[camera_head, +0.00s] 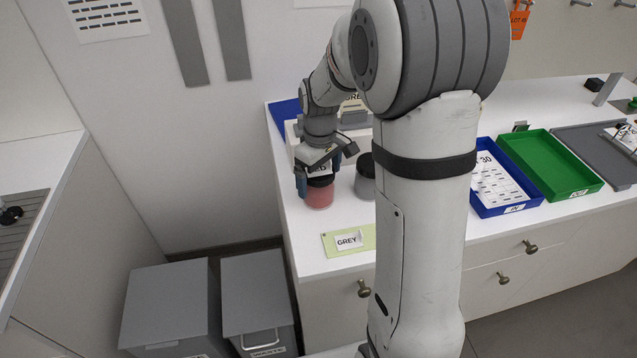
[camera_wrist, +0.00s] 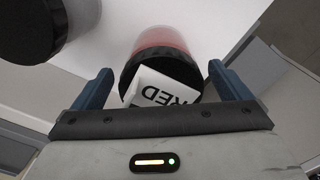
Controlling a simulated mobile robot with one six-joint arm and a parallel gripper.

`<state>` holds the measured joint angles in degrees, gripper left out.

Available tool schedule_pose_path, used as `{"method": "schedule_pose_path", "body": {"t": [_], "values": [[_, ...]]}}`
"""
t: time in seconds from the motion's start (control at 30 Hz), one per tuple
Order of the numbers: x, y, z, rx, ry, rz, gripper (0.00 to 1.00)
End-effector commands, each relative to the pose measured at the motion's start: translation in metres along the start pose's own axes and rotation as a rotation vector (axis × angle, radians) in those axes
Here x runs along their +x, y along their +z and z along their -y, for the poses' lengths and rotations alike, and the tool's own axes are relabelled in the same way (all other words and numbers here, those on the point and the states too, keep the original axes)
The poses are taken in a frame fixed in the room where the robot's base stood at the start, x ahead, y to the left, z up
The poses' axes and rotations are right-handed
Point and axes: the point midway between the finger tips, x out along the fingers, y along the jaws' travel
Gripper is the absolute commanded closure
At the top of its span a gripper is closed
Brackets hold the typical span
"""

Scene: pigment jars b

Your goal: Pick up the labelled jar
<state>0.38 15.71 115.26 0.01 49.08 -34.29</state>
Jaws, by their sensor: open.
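A jar with red contents and a black lid (camera_head: 319,196) stands on the white counter under my gripper. In the wrist view the red jar (camera_wrist: 165,40) shows a white label on its lid reading "RED" (camera_wrist: 163,90). My gripper (camera_head: 322,176) is open, with its blue fingers on either side of the lid; the wrist view shows both fingertips (camera_wrist: 160,84) apart from the lid, with a gap on each side. A second jar with grey contents and a dark lid (camera_head: 365,178) stands just right of the red jar, partly hidden by my arm.
A pale green card reading "GREY" (camera_head: 338,244) lies at the counter's front edge. A blue tray (camera_head: 482,208) and a green tray (camera_head: 556,176) stand to the right. Grey bins (camera_head: 170,300) stand on the floor at left. A wall rises behind the counter.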

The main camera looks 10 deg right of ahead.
Motion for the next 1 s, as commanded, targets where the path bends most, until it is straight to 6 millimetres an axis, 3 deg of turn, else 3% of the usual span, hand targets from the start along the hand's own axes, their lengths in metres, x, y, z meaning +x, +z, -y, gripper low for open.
{"method": "schedule_pose_path", "body": {"t": [0.33,1.0], "values": [[0.0088,0.0000,0.0003,0.000,0.000,-0.001,0.04],[0.0081,0.0002,-0.0004,0.002,0.001,-0.002,0.57]]}}
